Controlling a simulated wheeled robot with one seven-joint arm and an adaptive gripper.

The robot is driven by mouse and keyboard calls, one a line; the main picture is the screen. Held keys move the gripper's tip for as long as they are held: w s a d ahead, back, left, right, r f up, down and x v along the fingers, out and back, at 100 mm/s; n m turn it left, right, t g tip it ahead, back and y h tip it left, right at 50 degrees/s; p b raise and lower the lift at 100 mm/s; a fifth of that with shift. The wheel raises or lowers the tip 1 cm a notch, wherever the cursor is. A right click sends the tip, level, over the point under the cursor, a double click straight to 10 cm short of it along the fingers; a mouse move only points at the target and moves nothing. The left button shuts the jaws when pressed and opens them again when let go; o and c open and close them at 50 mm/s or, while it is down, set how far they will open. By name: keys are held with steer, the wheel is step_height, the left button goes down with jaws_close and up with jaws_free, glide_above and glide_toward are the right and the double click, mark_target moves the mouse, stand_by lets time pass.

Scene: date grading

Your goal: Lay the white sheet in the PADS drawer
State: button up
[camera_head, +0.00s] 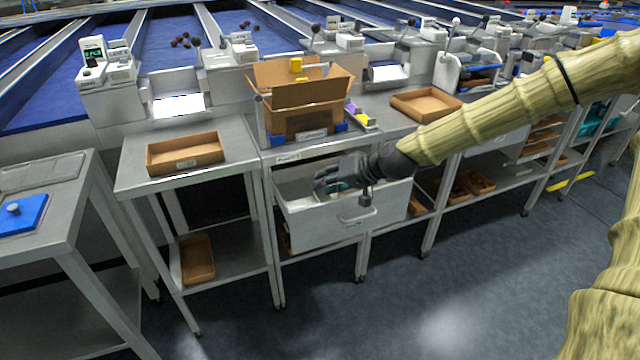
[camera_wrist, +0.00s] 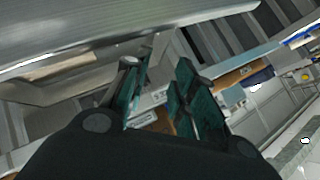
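The drawer (camera_head: 345,226) under the middle bench is pulled out, with a handle and a small label too small to read. My gripper (camera_head: 332,187) is over the drawer's opening, near its left side, and the arm hides part of the inside. In the wrist view my gripper (camera_wrist: 165,62) shows two teal-padded fingers apart, with no sheet visible between them. I cannot clearly pick out the white sheet. A bright white patch (camera_head: 180,105) shows on the front of the left machine, but I cannot tell whether it is a sheet.
An open cardboard box (camera_head: 300,95) stands on the bench above the drawer. A shallow brown tray (camera_head: 185,153) lies on the left table, and another tray (camera_head: 426,103) lies right of the box. A blue board (camera_head: 20,213) is at far left. The floor in front is clear.

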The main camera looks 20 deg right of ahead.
steer(key=shift+v, duration=1.45)
